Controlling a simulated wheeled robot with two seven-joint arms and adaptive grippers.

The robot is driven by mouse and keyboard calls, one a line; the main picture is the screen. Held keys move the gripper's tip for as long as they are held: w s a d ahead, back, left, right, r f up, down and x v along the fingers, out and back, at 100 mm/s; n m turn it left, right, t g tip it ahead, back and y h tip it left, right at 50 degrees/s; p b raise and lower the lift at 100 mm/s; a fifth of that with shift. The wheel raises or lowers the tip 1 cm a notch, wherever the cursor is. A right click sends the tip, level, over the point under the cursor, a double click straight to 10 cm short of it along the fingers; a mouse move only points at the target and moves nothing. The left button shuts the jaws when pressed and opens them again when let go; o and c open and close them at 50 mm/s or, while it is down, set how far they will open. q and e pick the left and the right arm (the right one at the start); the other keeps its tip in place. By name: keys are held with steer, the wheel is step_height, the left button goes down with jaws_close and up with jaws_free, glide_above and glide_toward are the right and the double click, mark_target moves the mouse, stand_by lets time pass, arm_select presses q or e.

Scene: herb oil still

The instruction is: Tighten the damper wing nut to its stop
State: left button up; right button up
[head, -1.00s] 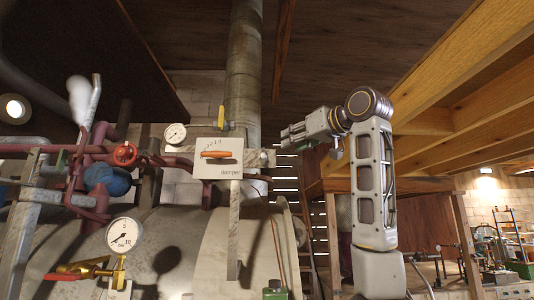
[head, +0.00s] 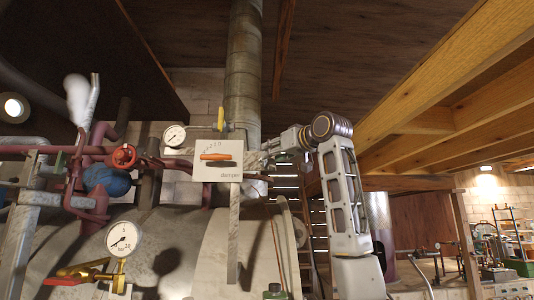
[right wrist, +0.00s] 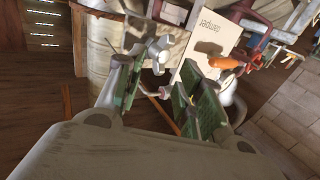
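The damper plate (head: 231,169) is a white panel marked "damper" with an orange handle (head: 214,157), in front of the flue pipe. It also shows tilted in the right wrist view (right wrist: 208,48). A grey metal wing nut (right wrist: 157,49) shows in the right wrist view, left of the plate and just beyond my fingertips. In the head view I cannot make it out clearly beside my gripper. My right gripper (head: 270,148) is at the plate's right edge. Its green-padded fingers (right wrist: 157,83) are apart, with nothing held between them. My left gripper is not in view.
The flue pipe (head: 243,80) rises behind the plate. Red pipes with a red valve wheel (head: 123,157) and a pressure gauge (head: 124,238) are at left. A wooden beam (head: 440,75) runs overhead at right, close to my right arm.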

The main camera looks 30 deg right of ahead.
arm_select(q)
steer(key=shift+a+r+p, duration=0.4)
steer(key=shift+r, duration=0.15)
arm_select(e)
steer(key=w, duration=0.4)
steer(key=shift+a, duration=0.1)
jaws_close()
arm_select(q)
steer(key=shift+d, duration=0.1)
